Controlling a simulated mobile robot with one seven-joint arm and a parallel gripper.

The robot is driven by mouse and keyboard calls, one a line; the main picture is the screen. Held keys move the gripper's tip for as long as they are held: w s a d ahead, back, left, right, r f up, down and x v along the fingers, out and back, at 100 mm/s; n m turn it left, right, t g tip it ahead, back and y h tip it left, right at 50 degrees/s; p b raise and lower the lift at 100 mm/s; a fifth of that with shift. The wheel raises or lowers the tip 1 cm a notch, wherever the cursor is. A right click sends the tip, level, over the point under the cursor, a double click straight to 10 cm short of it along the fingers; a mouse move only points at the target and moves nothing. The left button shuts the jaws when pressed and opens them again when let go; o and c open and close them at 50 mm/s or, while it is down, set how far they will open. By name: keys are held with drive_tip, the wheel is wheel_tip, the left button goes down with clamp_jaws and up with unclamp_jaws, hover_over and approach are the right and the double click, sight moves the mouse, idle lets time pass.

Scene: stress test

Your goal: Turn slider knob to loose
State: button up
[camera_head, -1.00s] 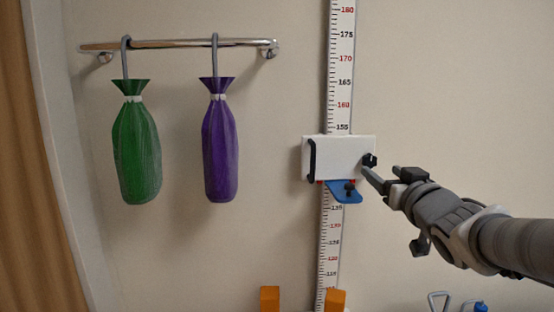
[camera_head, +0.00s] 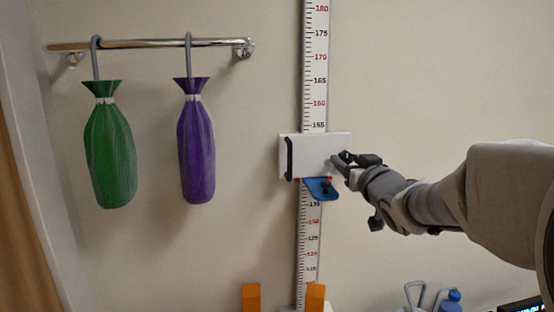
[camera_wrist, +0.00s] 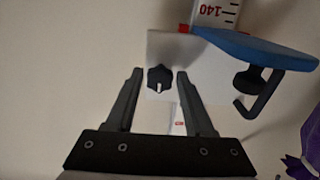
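The white slider block (camera_head: 312,157) sits on the vertical measuring scale (camera_head: 316,65), just below the 155 mark. A small black round knob with a white mark (camera_wrist: 160,79) is on the block's face in the wrist view. My gripper (camera_head: 341,163) is at the block's right side in the head view and mostly hides the knob there. In the wrist view my gripper (camera_wrist: 160,75) is open, with one fingertip on each side of the knob and visible gaps. I cannot tell how deep the fingers reach around it.
A blue plate (camera_head: 318,188) with a black fitting juts out under the block, close to my fingers. Green (camera_head: 110,155) and purple (camera_head: 197,150) bags hang from a rail at left. Orange posts (camera_head: 251,297) stand below. The wall at upper right is clear.

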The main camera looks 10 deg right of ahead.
clamp_jaws()
drive_tip(key=shift+f+b, duration=0.1)
drive_tip(key=shift+b, duration=0.25)
drive_tip(key=shift+n+b, duration=0.3)
drive_tip(key=shift+n, duration=0.1)
drive_tip(key=n+b, duration=0.3)
drive_tip(key=shift+f, duration=0.1)
drive_tip(key=n+b, duration=0.3)
drive_tip(key=n, duration=0.1)
drive_tip(key=shift+d+n, duration=0.1)
drive_tip(key=shift+n, duration=0.2)
drive_tip(key=n+b, duration=0.2)
drive_tip(key=n, duration=0.3)
drive_tip(key=shift+b, duration=0.35)
drive_tip(key=shift+r+n+b, duration=0.2)
drive_tip(key=shift+n+b, duration=0.2)
drive_tip(key=shift+n, duration=0.75)
drive_tip(key=shift+r+n+b, duration=0.15)
drive_tip(key=shift+n+b, duration=0.2)
drive_tip(key=shift+n, duration=0.8)
